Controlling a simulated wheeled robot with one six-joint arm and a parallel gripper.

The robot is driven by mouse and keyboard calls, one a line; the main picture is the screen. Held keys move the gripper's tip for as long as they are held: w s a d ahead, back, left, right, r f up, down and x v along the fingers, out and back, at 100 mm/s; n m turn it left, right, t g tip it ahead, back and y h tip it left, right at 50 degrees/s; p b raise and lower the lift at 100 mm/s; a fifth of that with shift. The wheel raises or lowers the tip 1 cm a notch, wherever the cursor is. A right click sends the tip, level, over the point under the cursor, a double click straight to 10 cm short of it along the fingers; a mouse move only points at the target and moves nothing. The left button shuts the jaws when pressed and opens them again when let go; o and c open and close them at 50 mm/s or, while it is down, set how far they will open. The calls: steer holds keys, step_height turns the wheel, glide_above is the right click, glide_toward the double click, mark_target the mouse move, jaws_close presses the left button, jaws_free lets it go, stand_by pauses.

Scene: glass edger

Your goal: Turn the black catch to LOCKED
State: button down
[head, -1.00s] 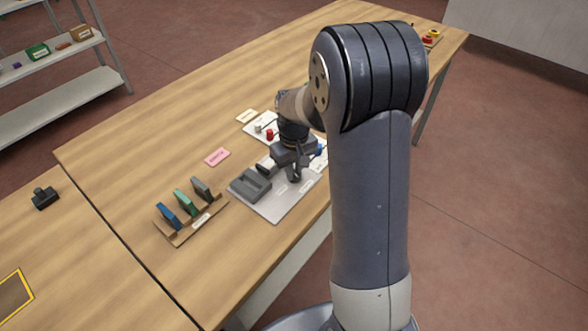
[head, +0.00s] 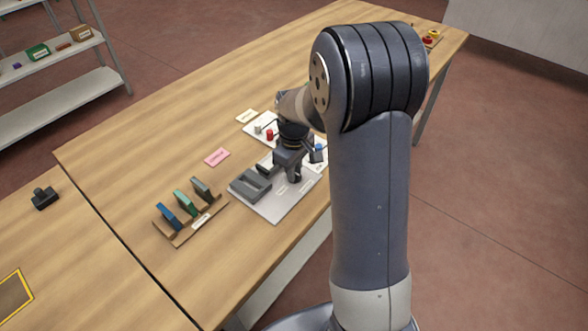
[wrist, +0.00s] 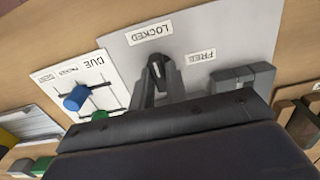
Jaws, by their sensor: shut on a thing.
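The black catch (wrist: 157,71) stands on a grey plate (wrist: 245,28) in the wrist view, between my gripper's fingers. Its visible end points toward the LOCKED label (wrist: 150,34); the FREE label (wrist: 201,56) is to the right of it. My gripper (wrist: 159,82) is shut on the catch. The catch's lower part is hidden by the fingers and the gripper body. In the head view my gripper (head: 293,174) is down over the plate (head: 274,211), and the catch cannot be made out there.
A grey block fixture (head: 249,186) sits on the plate beside my gripper. A wooden rack (head: 180,232) holds several coloured pieces. A pink card (head: 217,157) lies on the table.

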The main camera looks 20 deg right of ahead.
steer(key=c, duration=1.4)
jaws_free()
step_height(320, 180, up, 11)
steer(key=shift+f, duration=0.1)
step_height(320, 180, down, 11)
steer(key=shift+r, duration=0.1)
